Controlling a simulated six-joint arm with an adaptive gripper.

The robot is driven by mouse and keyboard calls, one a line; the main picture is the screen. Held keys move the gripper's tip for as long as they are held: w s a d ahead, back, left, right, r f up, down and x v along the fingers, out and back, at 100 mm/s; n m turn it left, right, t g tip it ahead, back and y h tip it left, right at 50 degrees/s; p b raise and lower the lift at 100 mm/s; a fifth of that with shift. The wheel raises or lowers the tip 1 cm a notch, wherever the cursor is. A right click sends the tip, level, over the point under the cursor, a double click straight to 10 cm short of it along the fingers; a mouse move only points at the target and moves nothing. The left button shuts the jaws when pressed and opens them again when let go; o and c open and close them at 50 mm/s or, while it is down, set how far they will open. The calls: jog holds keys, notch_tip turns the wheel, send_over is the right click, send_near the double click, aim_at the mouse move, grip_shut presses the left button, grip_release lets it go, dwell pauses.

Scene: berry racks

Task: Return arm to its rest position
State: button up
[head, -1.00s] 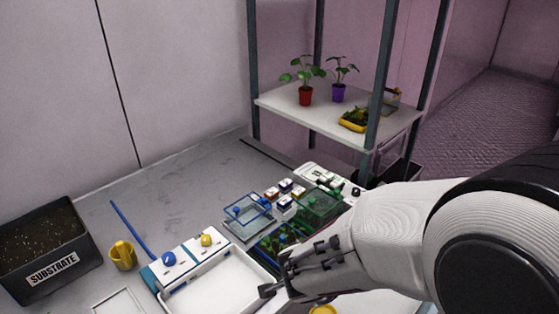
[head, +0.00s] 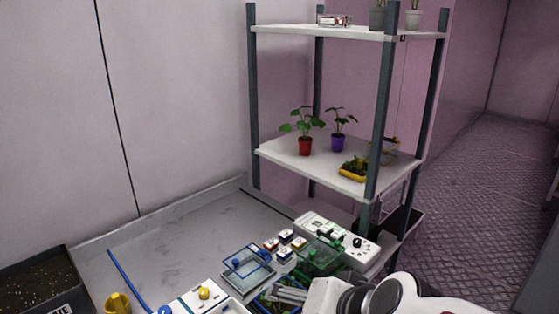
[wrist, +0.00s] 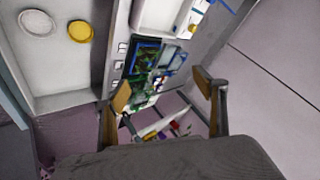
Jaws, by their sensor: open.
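My gripper (wrist: 163,90) is open and empty in the wrist view. Its two fingers stand wide apart with tan pads facing inward, and the bench and its items show far beyond them. In the head view my white and black arm is at the bottom right, partly cut off by the frame edge. It hides part of the bench there, and I cannot make out the fingertips clearly in that view.
A rack holds a red-potted plant (head: 305,146), a purple-potted plant (head: 338,142) and a yellow tray (head: 353,175). On the bench are a clear blue-edged box (head: 247,268), a white device (head: 337,240), a yellow cup (head: 117,303) and a dark substrate box (head: 66,262).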

jog(key=s+d+n+g+h, duration=0.2)
jog(key=s+d+h, duration=0.2)
jog(key=s+d, duration=0.9)
jog(key=shift+s+r+n, duration=0.15)
jog(key=shift+s+n, duration=0.25)
jog(key=shift+s, duration=0.1)
jog(key=o, duration=0.9)
jog(key=shift+c, duration=0.2)
jog(key=shift+d, duration=0.1)
